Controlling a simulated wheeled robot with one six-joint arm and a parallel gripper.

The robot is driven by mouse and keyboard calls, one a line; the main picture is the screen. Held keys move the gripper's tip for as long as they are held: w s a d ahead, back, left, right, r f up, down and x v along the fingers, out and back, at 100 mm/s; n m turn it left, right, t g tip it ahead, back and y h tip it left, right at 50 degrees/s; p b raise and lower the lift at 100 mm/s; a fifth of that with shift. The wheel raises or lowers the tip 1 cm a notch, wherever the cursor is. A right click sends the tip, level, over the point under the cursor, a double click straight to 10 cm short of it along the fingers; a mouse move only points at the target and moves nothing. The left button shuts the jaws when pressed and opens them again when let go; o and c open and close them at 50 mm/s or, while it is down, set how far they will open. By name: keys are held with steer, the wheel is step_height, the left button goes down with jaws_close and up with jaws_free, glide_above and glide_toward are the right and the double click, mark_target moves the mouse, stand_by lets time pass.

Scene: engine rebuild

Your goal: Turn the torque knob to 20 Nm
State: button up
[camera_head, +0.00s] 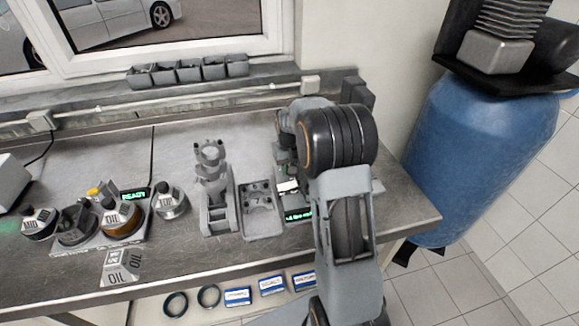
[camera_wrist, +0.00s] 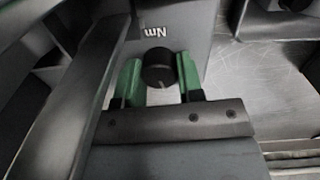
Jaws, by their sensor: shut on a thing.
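A dark round torque knob (camera_wrist: 158,67) sits on a grey panel with the marking "Nm" (camera_wrist: 153,32), seen in the wrist view. My gripper (camera_wrist: 158,80) has a green finger on each side of the knob and is shut on it. I cannot read the knob's setting in the wrist view. In the head view my arm covers the gripper and the knob. Part of a unit with a green lit display (camera_head: 298,215) shows beside my arm, its digits too small to read.
A grey fixture (camera_head: 212,185) and a grey tray (camera_head: 262,212) stand left of my arm. Several labelled round containers, one marked OIL (camera_head: 121,214), stand further left on the workbench (camera_head: 180,255). A blue tank (camera_head: 480,150) stands right of the bench.

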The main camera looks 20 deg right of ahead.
steer(key=o, duration=0.6)
steer(key=shift+o, duration=0.2)
steer(key=shift+r, duration=0.15)
step_height(320, 180, up, 14)
steer(key=shift+a+f, duration=0.2)
